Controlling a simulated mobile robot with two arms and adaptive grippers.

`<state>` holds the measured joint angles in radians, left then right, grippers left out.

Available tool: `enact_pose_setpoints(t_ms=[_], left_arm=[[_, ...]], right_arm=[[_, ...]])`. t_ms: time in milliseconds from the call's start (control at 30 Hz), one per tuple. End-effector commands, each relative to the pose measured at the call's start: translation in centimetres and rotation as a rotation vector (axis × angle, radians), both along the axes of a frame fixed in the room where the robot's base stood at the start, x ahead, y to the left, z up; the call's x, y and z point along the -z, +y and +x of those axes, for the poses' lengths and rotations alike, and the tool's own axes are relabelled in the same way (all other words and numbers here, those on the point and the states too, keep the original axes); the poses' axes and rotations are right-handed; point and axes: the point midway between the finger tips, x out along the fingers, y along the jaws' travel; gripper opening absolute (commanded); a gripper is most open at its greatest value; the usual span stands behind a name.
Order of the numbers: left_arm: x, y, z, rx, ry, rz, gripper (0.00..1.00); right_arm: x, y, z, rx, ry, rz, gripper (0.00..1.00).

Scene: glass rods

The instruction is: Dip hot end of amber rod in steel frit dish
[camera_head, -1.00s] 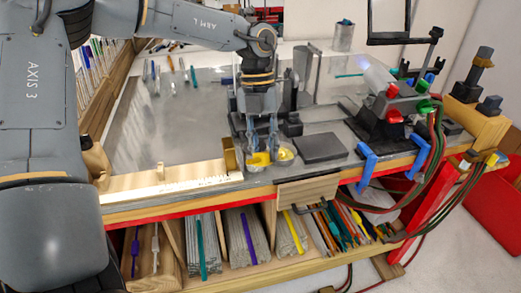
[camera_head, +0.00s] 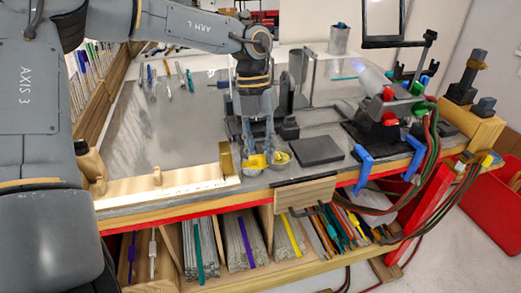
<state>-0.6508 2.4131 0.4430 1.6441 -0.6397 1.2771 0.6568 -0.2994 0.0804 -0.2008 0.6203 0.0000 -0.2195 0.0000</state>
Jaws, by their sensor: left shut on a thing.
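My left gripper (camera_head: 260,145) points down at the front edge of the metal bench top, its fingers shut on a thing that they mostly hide. A bright amber-yellow patch (camera_head: 257,161) shows right at the fingertips; I cannot tell whether it is the amber rod or frit. A small round steel dish (camera_head: 281,158) with yellowish content sits on the bench just right of the fingertips. Whether the rod's hot end touches a dish is too small to tell. My right gripper is not in view.
A dark flat slab (camera_head: 318,150) lies right of the dish. A torch (camera_head: 378,84) with red and green knobs stands farther right, with blue clamps (camera_head: 363,167) at the edge. A wooden rail (camera_head: 165,188) lies front left. Bundled rods fill the shelf below.

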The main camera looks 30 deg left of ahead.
Motion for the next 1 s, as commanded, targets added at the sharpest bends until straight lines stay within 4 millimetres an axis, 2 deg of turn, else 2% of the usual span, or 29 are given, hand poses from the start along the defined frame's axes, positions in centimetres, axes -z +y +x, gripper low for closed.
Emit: enact_pose_setpoints(t_ms=[100, 533, 667, 1000], left_arm=[[-2.0, -0.2, -0.6, 0.001, -0.004, 0.000, 0.00], [-7.7, -0.8, -3.2, 0.000, -0.002, 0.001, 0.00], [-8.5, -0.9, -3.7, 0.000, 0.000, 0.000, 0.00], [-8.5, -0.9, -3.8, 0.001, -0.001, 0.002, 0.00]], right_arm=[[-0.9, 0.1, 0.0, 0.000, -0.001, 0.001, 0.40], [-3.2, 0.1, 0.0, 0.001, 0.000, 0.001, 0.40], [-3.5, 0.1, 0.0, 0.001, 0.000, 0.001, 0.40], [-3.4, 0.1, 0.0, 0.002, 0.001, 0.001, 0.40]])
